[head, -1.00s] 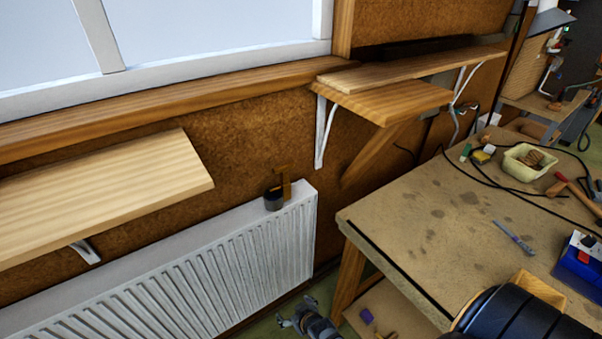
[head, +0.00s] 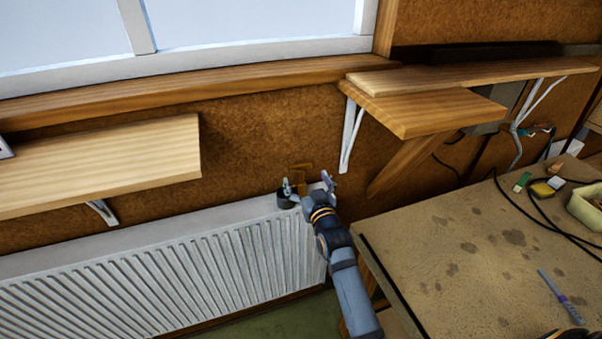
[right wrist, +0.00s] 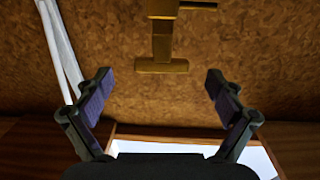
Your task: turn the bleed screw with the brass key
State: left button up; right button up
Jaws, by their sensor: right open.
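The brass key (head: 302,167) stands at the right end of the radiator top, partly hidden behind my right gripper (head: 309,183) in the head view. In the right wrist view the key (right wrist: 162,42) is a T-like brass shape, upper centre, with its upper end cut off by the frame. My right gripper (right wrist: 158,77) is open and empty. Its fingers are spread to either side of the key's line, and I see no contact. The bleed screw cannot be made out. My left gripper is not in view.
A wooden shelf (head: 430,108) with a white bracket (head: 350,135) hangs to the upper right. Another shelf (head: 100,165) is on the left. A workbench (head: 480,250) stands at right.

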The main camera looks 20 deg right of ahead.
aim_at(301, 168)
jog(key=shift+w+r, duration=0.25)
jog(key=shift+w, duration=0.05)
jog(key=w, duration=0.1)
jog(key=w+p, duration=0.2)
jog(key=w, duration=0.1)
jog(key=shift+a+r, duration=0.1)
jog(key=shift+r, duration=0.15)
jog(key=shift+w+f, duration=0.2)
jog(key=shift+w, duration=0.2)
jog(key=shift+s+r, duration=0.1)
jog(key=shift+s, duration=0.1)
jog(key=c, duration=1.4)
jog(key=shift+w, duration=0.1)
